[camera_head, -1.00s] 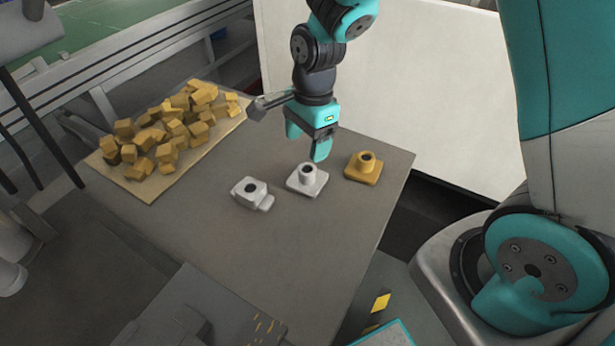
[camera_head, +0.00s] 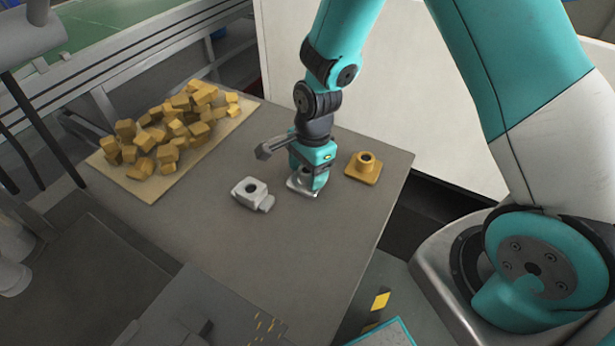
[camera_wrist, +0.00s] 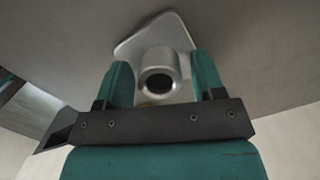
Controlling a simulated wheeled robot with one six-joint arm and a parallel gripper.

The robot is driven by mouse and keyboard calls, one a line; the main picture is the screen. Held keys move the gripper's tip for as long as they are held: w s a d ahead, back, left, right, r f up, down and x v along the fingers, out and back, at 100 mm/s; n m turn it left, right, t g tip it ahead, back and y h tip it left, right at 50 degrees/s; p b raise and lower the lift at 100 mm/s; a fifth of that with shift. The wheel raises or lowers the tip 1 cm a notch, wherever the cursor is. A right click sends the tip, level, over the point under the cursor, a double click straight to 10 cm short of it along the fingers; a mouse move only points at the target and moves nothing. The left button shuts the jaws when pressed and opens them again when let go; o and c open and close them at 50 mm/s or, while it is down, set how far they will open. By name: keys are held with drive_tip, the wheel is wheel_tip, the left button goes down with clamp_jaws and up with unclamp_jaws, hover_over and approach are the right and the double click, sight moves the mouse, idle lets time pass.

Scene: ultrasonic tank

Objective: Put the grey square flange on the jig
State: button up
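The grey square flange (camera_head: 294,187) lies on the grey table, with a square base and a round hollow boss. My gripper (camera_head: 307,181) is down over it and partly hides it in the head view. In the wrist view the flange (camera_wrist: 160,62) shows its boss between my two fingertips (camera_wrist: 162,82), with a small gap on each side. The gripper looks open around the boss and not closed on it. I cannot tell for sure which thing in view is the jig.
A yellow flange (camera_head: 363,168) stands close to the right of my gripper. A light grey part (camera_head: 250,193) with a hole and side tab lies to the left. A board (camera_head: 150,192) bears several yellow blocks. The table's front middle (camera_head: 270,250) is clear.

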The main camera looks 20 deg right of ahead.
drive_tip(key=c, duration=1)
drive_tip(key=shift+r, duration=0.1)
